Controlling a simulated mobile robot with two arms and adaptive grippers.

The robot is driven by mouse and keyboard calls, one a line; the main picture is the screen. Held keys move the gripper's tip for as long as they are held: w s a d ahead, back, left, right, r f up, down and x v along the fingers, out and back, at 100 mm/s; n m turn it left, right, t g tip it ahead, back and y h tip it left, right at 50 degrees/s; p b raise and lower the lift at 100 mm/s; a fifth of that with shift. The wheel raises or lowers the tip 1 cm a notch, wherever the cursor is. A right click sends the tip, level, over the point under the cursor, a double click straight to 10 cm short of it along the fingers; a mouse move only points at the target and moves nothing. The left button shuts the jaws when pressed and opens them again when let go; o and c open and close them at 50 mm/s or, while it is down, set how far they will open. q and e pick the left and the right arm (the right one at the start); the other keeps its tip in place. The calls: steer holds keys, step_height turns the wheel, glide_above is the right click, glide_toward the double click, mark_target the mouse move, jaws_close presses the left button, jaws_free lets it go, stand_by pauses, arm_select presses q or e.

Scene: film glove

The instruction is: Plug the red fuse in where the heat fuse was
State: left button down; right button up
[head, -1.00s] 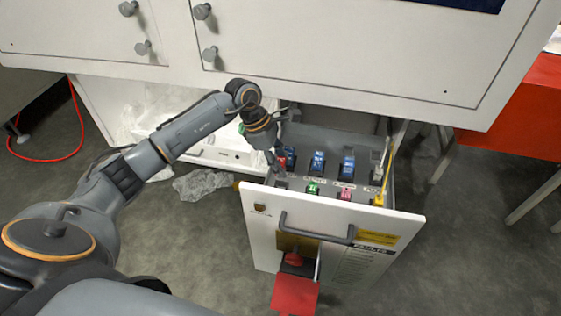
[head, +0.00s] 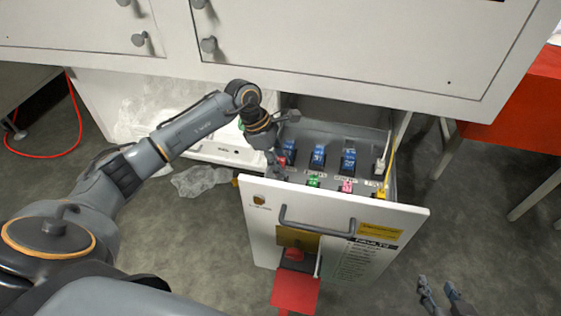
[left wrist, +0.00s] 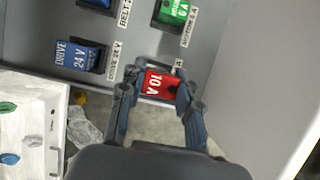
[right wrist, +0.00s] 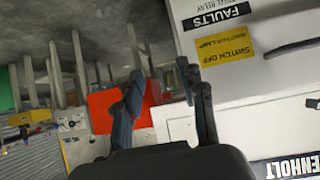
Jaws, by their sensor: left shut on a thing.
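The red fuse (left wrist: 160,85), marked 10 A, sits between the fingertips of my left gripper (left wrist: 158,80) in the left wrist view. In the head view my left gripper (head: 276,165) reaches down into the open drawer at its left side, with the red fuse (head: 283,159) at its tips. The fuse is over the fuse panel (left wrist: 135,30) near a label mostly hidden by the fingers. I cannot tell whether it touches a socket. My right gripper (head: 440,288) is open and empty, low at right in the head view; its fingers (right wrist: 160,82) show apart.
Blue fuses (head: 318,157), a green fuse (head: 313,182), a pink fuse (head: 347,185) and a yellow cable (head: 386,165) fill the drawer. Its front (head: 335,225) has a handle. A red lever plate (head: 295,291) juts out below. The cabinet (head: 330,50) overhangs behind.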

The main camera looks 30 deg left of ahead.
arm_select(q)
steer(key=shift+f+b, duration=0.35)
steer(key=shift+f, duration=0.45)
steer(key=shift+f+b, duration=0.15)
steer(key=shift+b, duration=0.2)
arm_select(e)
steer(key=w+a+r+t+y, duration=0.1)
steer(key=w+a+r+t, duration=0.1)
steer(key=r, duration=0.3)
steer(key=shift+w+r+t, duration=0.25)
steer(key=shift+w+t, duration=0.65)
steer(key=shift+w+r+t, duration=0.15)
steer(key=shift+r+t, duration=0.15)
steer(key=shift+w+r, duration=0.1)
steer(key=shift+r, duration=0.15)
steer(key=shift+a+r+y, duration=0.1)
steer(key=shift+y, duration=0.2)
steer(key=shift+r+t, duration=0.15)
steer(key=shift+t, duration=0.15)
steer(key=shift+w+r, duration=0.1)
